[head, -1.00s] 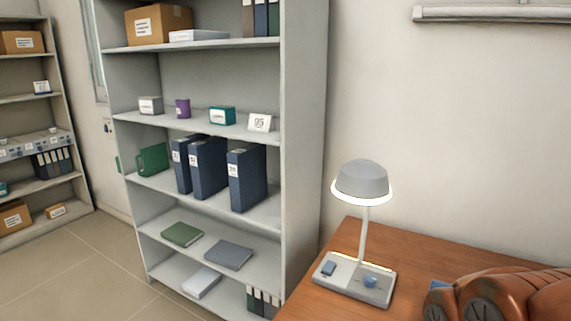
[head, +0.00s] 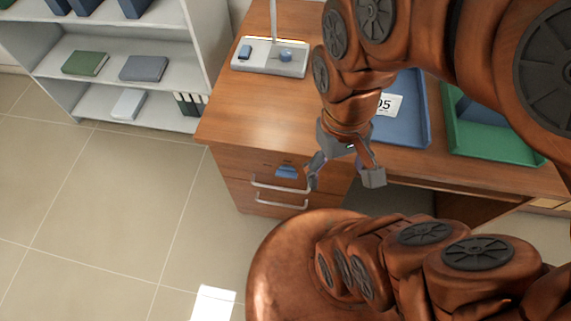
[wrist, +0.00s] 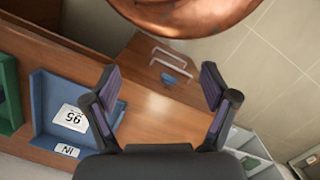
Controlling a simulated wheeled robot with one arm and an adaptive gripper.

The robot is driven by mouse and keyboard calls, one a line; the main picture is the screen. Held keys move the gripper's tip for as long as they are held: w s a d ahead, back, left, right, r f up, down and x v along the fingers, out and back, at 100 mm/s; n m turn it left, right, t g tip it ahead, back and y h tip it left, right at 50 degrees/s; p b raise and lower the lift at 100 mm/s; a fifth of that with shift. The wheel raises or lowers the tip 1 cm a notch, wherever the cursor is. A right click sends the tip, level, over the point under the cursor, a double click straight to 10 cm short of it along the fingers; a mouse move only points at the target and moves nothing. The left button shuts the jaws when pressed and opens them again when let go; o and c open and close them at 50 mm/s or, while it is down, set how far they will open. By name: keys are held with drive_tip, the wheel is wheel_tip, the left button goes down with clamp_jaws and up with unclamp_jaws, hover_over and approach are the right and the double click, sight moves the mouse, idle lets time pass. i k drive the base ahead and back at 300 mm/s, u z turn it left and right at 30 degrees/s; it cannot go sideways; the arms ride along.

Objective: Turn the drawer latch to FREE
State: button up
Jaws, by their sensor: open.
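The drawer latch (head: 287,171) is a small blue piece on the wooden drawer front, above the upper metal handle, in the head view. Its marking is too small to read, so I cannot tell its setting. In the wrist view the blue latch (wrist: 176,74) shows beyond my fingers, near the two handles. My gripper (head: 343,178) is open and empty, pointing down in front of the desk, to the right of the latch in the head view. In the wrist view my gripper (wrist: 160,84) has its fingers spread apart, with nothing between them.
The wooden desk (head: 222,118) carries a lamp base (head: 270,60), a blue tray (head: 413,110) and a green tray (head: 490,140). Metal handles (head: 281,188) stick out from the drawers. A shelf unit (head: 120,60) stands at the left.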

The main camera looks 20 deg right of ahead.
sight(287, 171)
drive_tip(key=z, duration=0.8)
drive_tip(key=k, duration=1.75)
drive_tip(key=u, duration=2.1)
